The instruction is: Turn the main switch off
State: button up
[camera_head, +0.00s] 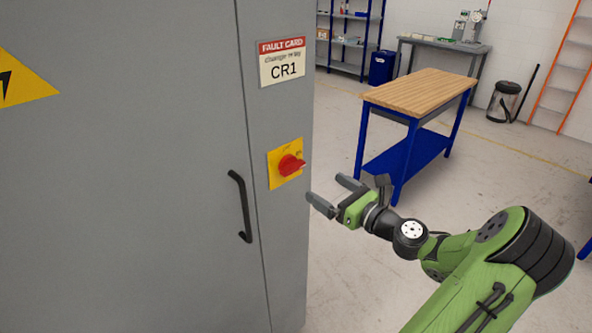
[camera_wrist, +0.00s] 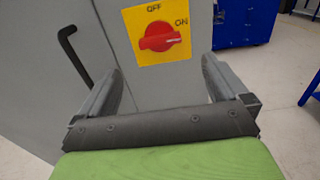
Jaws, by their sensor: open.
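The main switch is a red rotary knob (camera_head: 289,165) on a yellow plate (camera_head: 276,177) on the grey cabinet's front. In the wrist view, the knob (camera_wrist: 158,37) has its handle lying nearly horizontal, with one end towards the ON mark at right. The OFF mark is at the top of the plate (camera_wrist: 132,22). My gripper (camera_head: 322,187) is open and empty, in front of the cabinet and to the right of the knob in the head view. In the wrist view its fingers (camera_wrist: 160,64) are spread below and either side of the knob, apart from it.
The grey cabinet (camera_head: 130,190) fills the left, with a black door handle (camera_head: 239,205) left of the switch. A wood-topped blue workbench (camera_head: 420,92) stands behind.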

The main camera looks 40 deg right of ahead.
aim_at(296, 170)
jog(key=w, duration=1.1)
jog(key=shift+w+a, duration=0.2)
jog(key=shift+w, duration=0.05)
jog(key=c, duration=0.9)
jog(key=shift+c, duration=0.2)
jog(key=shift+n, duration=0.3)
jog(key=n, duration=0.4)
jog(key=shift+f, duration=0.1)
jog(key=n+b, duration=0.1)
jog(key=n, duration=0.3)
jog(key=shift+f+n, duration=0.1)
jog(key=shift+n, duration=0.3)
jog(key=n+b, duration=0.3)
jog(key=n, duration=0.2)
jog(key=shift+b, duration=0.35)
jog(key=shift+n+b, duration=1.2)
jog(key=shift+n, duration=0.6)
